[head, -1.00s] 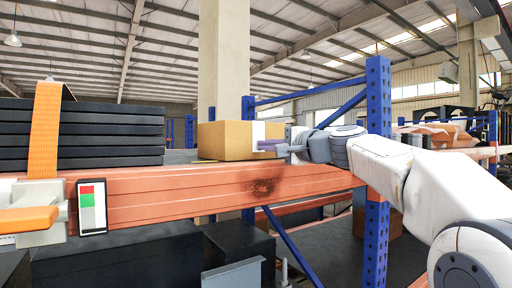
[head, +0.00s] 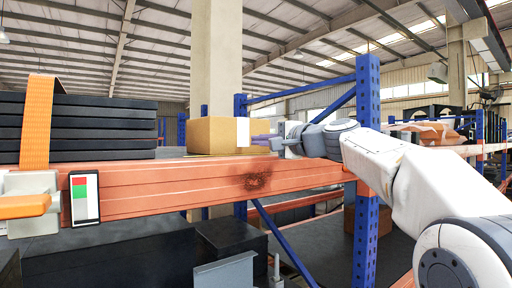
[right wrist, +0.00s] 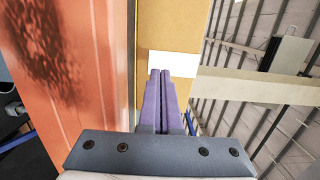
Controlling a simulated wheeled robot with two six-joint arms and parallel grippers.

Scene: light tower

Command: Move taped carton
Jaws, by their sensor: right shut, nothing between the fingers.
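The taped carton (head: 212,136) is a brown box on the orange rack beam's shelf, left of the blue upright in the head view. A white patch shows on its right part. In the right wrist view the carton (right wrist: 168,28) fills the top middle, with the white patch (right wrist: 172,64) just beyond my fingertips. My right gripper (head: 256,141) reaches in from the right at the carton's right end. Its purple fingers (right wrist: 160,78) are together with nothing between them. I cannot tell whether they touch the carton. My left gripper is not in view.
An orange beam (head: 150,193) with a dark scorched patch (head: 257,183) runs along the front. Black stacked slabs (head: 85,128) with an orange strap (head: 40,122) sit left of the carton. A blue upright (head: 367,165) stands close to my right arm.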

